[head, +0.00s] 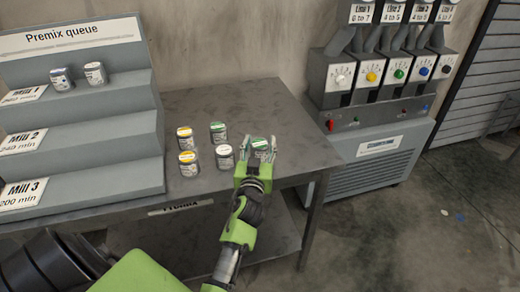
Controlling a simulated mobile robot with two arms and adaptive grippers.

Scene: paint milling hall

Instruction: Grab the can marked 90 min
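Several small cans stand on the grey table. One has a yellow lid (185,138), one a green lid (218,132), another a yellow lid (189,163) and one a white lid (224,157). A further green-lidded can (260,144) is at the fingers of my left gripper (258,149), near the table's right edge. The fingers are on both sides of this can; I cannot tell whether they press on it. The writing on the can labels is too small to read, so I cannot tell which is marked 90 min.
A stepped grey rack (130,130) headed "Premix queue" stands at the left, with Mill 1, 2 and 3 labels and two cans (95,73) on its Mill 1 step. A dispensing machine (370,150) with coloured knobs stands right of the table. The table's back right is clear.

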